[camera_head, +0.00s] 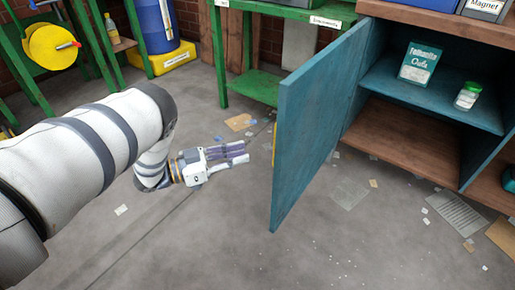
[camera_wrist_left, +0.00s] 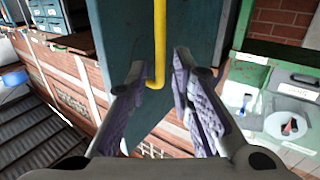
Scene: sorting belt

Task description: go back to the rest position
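My left arm comes in from the left in the head view. Its gripper (camera_head: 245,153) hangs in front of the open blue cabinet door (camera_head: 318,120), with a small gap to the door's near edge. In the left wrist view the two purple-padded fingers (camera_wrist_left: 156,70) are spread apart with nothing gripped. The yellow door handle (camera_wrist_left: 159,40) shows ahead of the gap between them; a sliver of it (camera_head: 275,158) also shows at the door edge in the head view. My right gripper is not in view.
The open cabinet (camera_head: 400,135) holds a teal Oats box (camera_head: 419,63) and a small jar (camera_head: 467,96) on its upper shelf. A green table (camera_head: 262,12) and a blue barrel (camera_head: 156,25) stand behind. The littered floor around the gripper is otherwise clear.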

